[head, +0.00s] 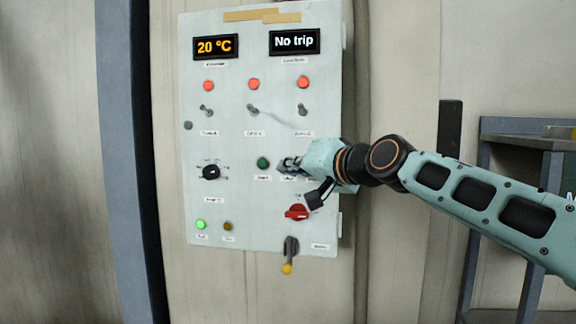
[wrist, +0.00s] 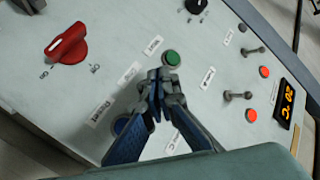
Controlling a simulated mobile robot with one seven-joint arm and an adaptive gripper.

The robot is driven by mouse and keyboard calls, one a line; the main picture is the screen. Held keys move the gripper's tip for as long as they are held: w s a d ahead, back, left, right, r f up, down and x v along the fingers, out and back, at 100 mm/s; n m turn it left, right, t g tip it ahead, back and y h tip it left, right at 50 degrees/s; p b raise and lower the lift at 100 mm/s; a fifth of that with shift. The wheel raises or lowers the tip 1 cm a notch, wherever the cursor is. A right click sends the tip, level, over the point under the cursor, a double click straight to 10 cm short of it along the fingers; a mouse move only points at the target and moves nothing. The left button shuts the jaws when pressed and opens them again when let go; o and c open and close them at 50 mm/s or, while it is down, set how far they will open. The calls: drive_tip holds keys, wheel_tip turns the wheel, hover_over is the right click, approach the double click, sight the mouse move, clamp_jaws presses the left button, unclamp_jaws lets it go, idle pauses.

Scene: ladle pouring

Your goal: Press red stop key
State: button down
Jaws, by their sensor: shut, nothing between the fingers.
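My gripper (head: 284,164) is shut and empty, its tips close to the front of the grey control panel (head: 230,135). In the wrist view the closed fingertips (wrist: 160,76) are beside the green button (wrist: 172,58), which in the head view (head: 263,163) is just left of the gripper. I see no red stop key for certain; the panel area right of the green button is covered by my gripper. A dark blue round shape (wrist: 121,125) is partly hidden by a finger. I cannot tell whether the tips touch the panel.
A red rotary switch (head: 296,212) is below the gripper, and a yellow-tipped lever (head: 288,262) hangs lower. Above are toggle switches (head: 253,109), red lamps (head: 208,85) and a display reading "No trip" (head: 294,41). A black selector (head: 210,172) is left. A metal bench (head: 525,140) stands right.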

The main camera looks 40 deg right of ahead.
drive_tip(key=shift+w, duration=0.1)
drive_tip(key=shift+w+d, duration=0.2)
drive_tip(key=shift+d, duration=0.1)
drive_tip(key=shift+w+d+b, duration=0.2)
drive_tip(key=shift+d+b, duration=0.15)
drive_tip(key=shift+b, duration=0.05)
idle(0.6)
drive_tip(key=shift+s+a, duration=0.1)
drive_tip(key=shift+a, duration=0.05)
drive_tip(key=shift+s+a+b, duration=0.4)
drive_tip(key=shift+a+b, duration=0.1)
drive_tip(key=shift+b, duration=0.15)
drive_tip(key=s+a+b, duration=0.3)
drive_tip(key=shift+s+a, duration=0.1)
drive_tip(key=shift+a, duration=0.3)
